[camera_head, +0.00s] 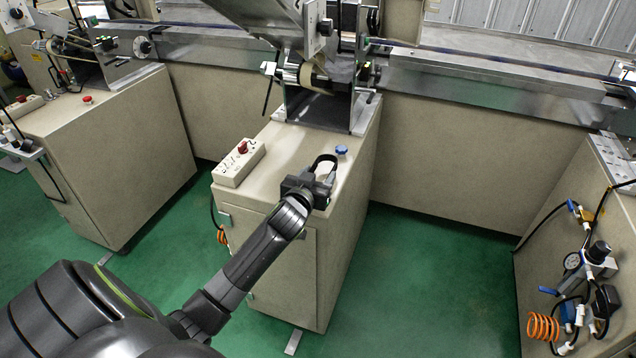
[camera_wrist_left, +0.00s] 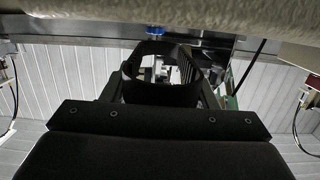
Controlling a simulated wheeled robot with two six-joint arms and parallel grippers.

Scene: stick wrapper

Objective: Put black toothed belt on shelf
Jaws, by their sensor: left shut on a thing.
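The black toothed belt (camera_head: 325,159) is a closed loop at the tip of my left gripper (camera_head: 317,181). My left gripper is shut on the belt, beside the blue knob on the beige cabinet (camera_head: 300,146). Whether the belt touches the cabinet top is unclear. In the left wrist view the belt (camera_wrist_left: 159,95) stands between the two dark fingers, with teeth showing on its inner right side. The part inside the jaws is hidden. I cannot tell which surface is the shelf. My right gripper is not in view.
A control box (camera_head: 239,162) with a red button sits left of the gripper on the cabinet. The blue knob (camera_head: 341,150) stands near the belt. A metal roller machine (camera_head: 318,75) rises behind. Green floor (camera_head: 430,255) is open to the right.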

